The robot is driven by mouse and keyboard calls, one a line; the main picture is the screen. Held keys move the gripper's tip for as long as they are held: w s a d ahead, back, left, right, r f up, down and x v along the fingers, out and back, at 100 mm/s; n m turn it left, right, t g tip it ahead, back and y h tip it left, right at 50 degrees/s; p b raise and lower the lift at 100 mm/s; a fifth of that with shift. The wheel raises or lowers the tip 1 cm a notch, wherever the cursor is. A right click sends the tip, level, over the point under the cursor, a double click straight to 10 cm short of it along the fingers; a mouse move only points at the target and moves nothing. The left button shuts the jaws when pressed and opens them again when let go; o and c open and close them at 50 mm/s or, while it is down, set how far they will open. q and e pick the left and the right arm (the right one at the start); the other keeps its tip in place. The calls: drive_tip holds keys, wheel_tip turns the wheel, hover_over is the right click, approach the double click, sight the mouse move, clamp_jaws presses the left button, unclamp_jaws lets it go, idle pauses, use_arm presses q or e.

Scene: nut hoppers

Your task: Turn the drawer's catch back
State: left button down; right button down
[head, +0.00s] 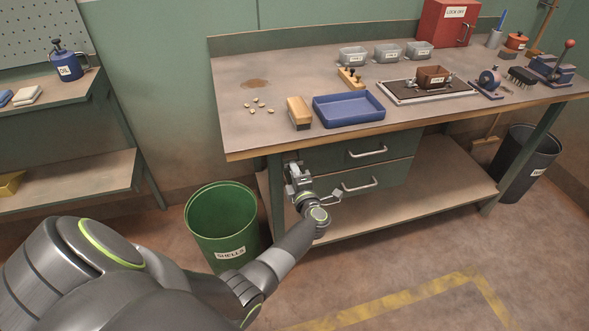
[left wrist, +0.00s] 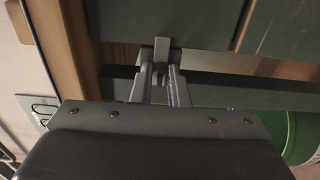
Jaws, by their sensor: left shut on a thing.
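The bench has two green drawers at its left end, an upper drawer (head: 337,157) and a lower drawer (head: 395,176), each with a pale bar handle. Both look closed. My left gripper (head: 293,170) is at the left edge of the drawer fronts. In the left wrist view its two fingers (left wrist: 162,80) are shut on the catch (left wrist: 161,48), a small grey metal piece against the drawer front. In the head view the gripper mostly hides the catch, so its exact turn is hard to tell. My right gripper is out of view.
A green bin (head: 219,213) labelled SHELLS stands on the floor left of my left forearm. The bench top (head: 270,142) overhangs the drawers. It holds a blue tray (head: 349,122), a wooden block, cups and tools. A low shelf (head: 440,190) runs under the bench.

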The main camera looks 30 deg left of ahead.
use_arm(q)
drive_tip(key=shift+r, duration=0.1)
idle(0.3)
drive_tip(key=c, duration=1.6)
unclamp_jaws()
drive_tip(key=shift+w, duration=0.1)
drive_tip(key=shift+d, duration=0.1)
